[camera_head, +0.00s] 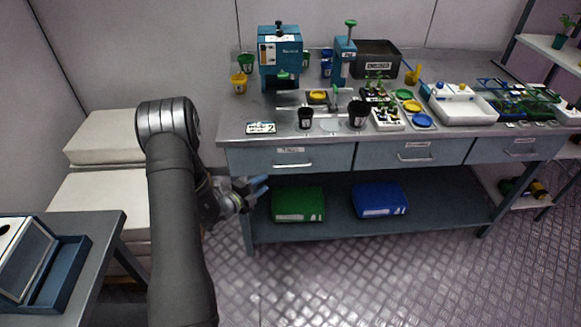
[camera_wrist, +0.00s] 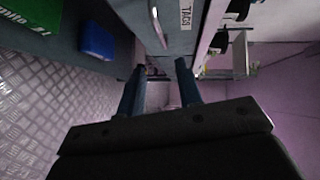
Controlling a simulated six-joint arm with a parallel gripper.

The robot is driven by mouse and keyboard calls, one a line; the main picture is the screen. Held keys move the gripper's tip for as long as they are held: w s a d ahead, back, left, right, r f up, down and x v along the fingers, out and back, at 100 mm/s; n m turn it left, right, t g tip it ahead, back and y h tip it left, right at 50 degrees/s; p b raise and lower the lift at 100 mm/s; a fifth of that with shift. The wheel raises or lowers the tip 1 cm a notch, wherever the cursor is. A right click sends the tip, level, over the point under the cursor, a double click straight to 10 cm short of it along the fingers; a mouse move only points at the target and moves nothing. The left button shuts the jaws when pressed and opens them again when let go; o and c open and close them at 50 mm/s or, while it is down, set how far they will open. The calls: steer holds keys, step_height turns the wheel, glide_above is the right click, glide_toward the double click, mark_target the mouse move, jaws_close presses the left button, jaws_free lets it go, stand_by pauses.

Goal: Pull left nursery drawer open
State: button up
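The left nursery drawer (camera_head: 340,159) is a grey-blue front under the bench top, with a small label and a horizontal metal bar handle (camera_head: 293,165). Its front looks flush with the bench. My gripper (camera_head: 262,187) is below and left of the handle, apart from it, near the bench's left leg. In the wrist view the two dark blue fingers (camera_wrist: 161,68) stand apart with nothing visible between them. There the drawer front (camera_wrist: 173,40) lies above the fingertips, with its handle (camera_wrist: 157,25) and TAGS label (camera_wrist: 185,15).
Two more drawers, the middle one (camera_head: 415,152) and the right one (camera_head: 520,149), share the bench. A green box (camera_head: 298,204) and a blue box (camera_head: 380,200) sit on the lower shelf (camera_head: 335,229). Pots and tools crowd the bench top. The floor (camera_head: 400,280) in front is clear.

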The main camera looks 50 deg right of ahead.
mark_target(289, 167)
steer(key=d, duration=0.5)
steer(key=d+f, duration=0.1)
steer(key=d, duration=0.4)
steer(key=d+f, duration=0.1)
steer(key=d, duration=0.4)
steer(key=shift+s+f, duration=0.1)
steer(key=shift+c, duration=0.2)
jaws_close()
